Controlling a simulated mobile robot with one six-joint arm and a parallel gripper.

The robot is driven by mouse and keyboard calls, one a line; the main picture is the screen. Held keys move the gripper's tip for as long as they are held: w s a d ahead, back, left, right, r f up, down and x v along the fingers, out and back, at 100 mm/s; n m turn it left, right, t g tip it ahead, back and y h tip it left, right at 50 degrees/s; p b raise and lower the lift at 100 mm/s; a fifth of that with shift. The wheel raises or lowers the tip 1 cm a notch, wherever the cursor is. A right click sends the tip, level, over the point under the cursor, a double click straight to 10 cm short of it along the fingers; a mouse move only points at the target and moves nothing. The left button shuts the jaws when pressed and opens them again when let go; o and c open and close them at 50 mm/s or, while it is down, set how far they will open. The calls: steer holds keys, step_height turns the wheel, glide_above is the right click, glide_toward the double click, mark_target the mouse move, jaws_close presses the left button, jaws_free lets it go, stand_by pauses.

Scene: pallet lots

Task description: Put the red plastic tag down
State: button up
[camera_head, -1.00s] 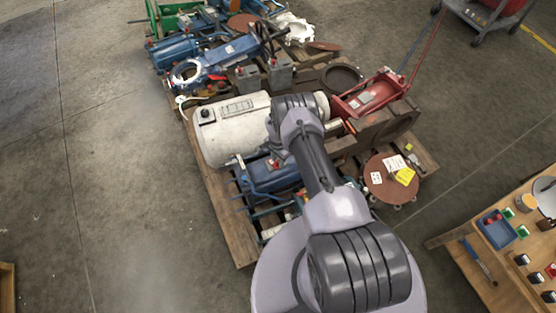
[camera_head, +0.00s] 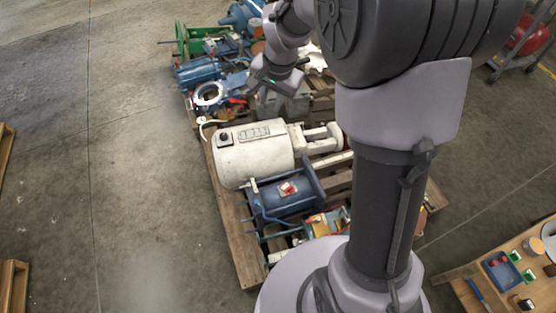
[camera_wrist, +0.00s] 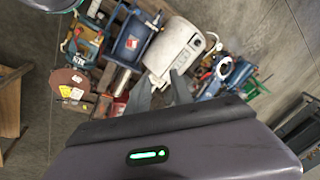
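A small red piece with white on it (camera_head: 288,188), which looks like the red plastic tag, lies on top of the blue motor (camera_head: 305,196) on the pallet. It also shows on the blue motor in the wrist view (camera_wrist: 131,43). My gripper (camera_head: 268,92) is over the far part of the pallet, beyond the white motor (camera_head: 262,155) and well apart from the red piece. In the wrist view its two grey fingers (camera_wrist: 160,80) stand apart with nothing seen between them. My arm hides the right part of the pallet in the head view.
A wooden pallet (camera_head: 224,205) is crowded with machine parts. A rusty disc (camera_wrist: 66,84) bears yellow and white labels. A wooden table (camera_head: 470,292) with a blue tray (camera_head: 502,272) stands at lower right.

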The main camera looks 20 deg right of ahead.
steer(key=s+a+r+n+t, duration=0.15)
steer(key=s+a+r, duration=0.25)
steer(key=s+r, duration=0.7)
steer(key=s+a+n+t+y, duration=0.1)
steer(key=s+a+n, duration=0.2)
steer(key=s, duration=1.1)
steer(key=shift+s+a+r, duration=0.15)
steer(key=shift+a+r, duration=0.2)
